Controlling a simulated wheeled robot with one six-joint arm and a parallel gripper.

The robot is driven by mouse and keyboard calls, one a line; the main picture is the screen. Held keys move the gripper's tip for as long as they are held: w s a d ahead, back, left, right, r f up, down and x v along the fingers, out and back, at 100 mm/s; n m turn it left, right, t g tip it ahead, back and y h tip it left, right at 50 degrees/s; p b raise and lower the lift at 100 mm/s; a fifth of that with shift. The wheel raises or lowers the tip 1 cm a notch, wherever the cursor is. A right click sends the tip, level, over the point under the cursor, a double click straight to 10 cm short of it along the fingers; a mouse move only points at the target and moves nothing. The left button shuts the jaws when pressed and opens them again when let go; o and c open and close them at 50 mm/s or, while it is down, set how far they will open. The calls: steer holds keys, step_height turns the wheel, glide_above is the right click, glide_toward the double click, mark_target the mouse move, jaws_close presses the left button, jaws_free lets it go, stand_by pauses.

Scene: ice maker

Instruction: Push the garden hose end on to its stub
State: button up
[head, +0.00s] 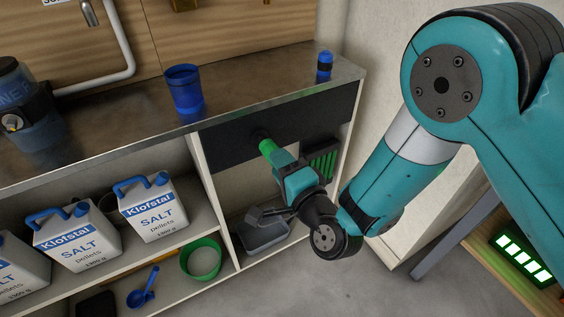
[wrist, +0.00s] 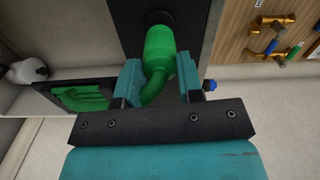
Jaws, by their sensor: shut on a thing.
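The green garden hose end (wrist: 160,50) is between the two teal fingers of my gripper (wrist: 158,80) in the wrist view. In the head view, my gripper (head: 283,162) is shut on the hose end (head: 268,147) in front of the dark panel (head: 228,140) under the counter. The far end of the hose piece meets a dark round fitting (wrist: 159,18) on the panel. The stub itself is hidden, so I cannot tell how far the hose end is on it. A green hose coil (head: 321,164) hangs to the right, also in the wrist view (wrist: 85,96).
Salt jugs (head: 152,208) stand on the shelf at left. A green ring-shaped container (head: 201,259), a blue scoop (head: 142,291) and a grey bin (head: 262,236) are lower down. A blue cup (head: 184,90) and a small blue bottle (head: 324,66) stand on the counter (head: 235,85).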

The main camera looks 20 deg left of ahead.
steer(key=shift+w+a+r+p, duration=0.1)
steer(key=shift+w+a+p, duration=0.45)
steer(key=shift+p, duration=1.3)
steer(key=shift+w+a+p, duration=0.3)
steer(key=shift+a+p, duration=0.15)
steer(key=shift+p, duration=1.95)
steer(key=o, duration=1.2)
steer(key=f+b, duration=0.1)
steer(key=b, duration=0.2)
steer(key=shift+s+d+b, duration=0.35)
steer(key=shift+d, duration=0.05)
steer(key=b+v, duration=0.1)
steer(key=v, duration=0.4)
steer(key=b+v, duration=0.2)
steer(key=v, duration=0.4)
steer(key=b+v, duration=0.2)
steer(key=v, duration=0.3)
steer(key=shift+s+d+r, duration=0.1)
steer(key=shift+d+r, duration=0.05)
steer(key=shift+r, duration=0.25)
